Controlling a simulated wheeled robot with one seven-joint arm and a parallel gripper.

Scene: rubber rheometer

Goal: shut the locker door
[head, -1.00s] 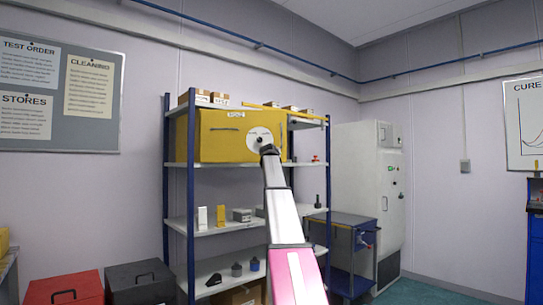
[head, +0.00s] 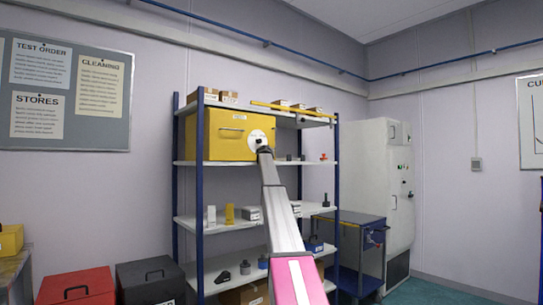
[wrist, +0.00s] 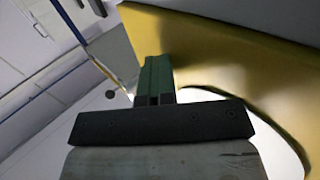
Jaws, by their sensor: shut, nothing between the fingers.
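The yellow locker (head: 194,135) sits on an upper shelf of the blue-posted rack. Its yellow door (head: 222,146) faces me, with a handle at the upper middle and a small label above it. I cannot tell whether the door is fully flush with the body. My gripper (head: 263,148) is at the door's right part, and my arm hides its lower right edge. In the wrist view my gripper's fingers (wrist: 154,75) are together and empty, close beside a yellow surface (wrist: 215,50). Whether they touch it is unclear.
The rack shelves (head: 225,223) hold several small blocks and weights, and cartons (head: 222,97) lie on top. Red (head: 75,288) and black (head: 150,285) boxes stand at lower left. A blue cart (head: 360,225) and a white cabinet (head: 375,160) stand right of the rack.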

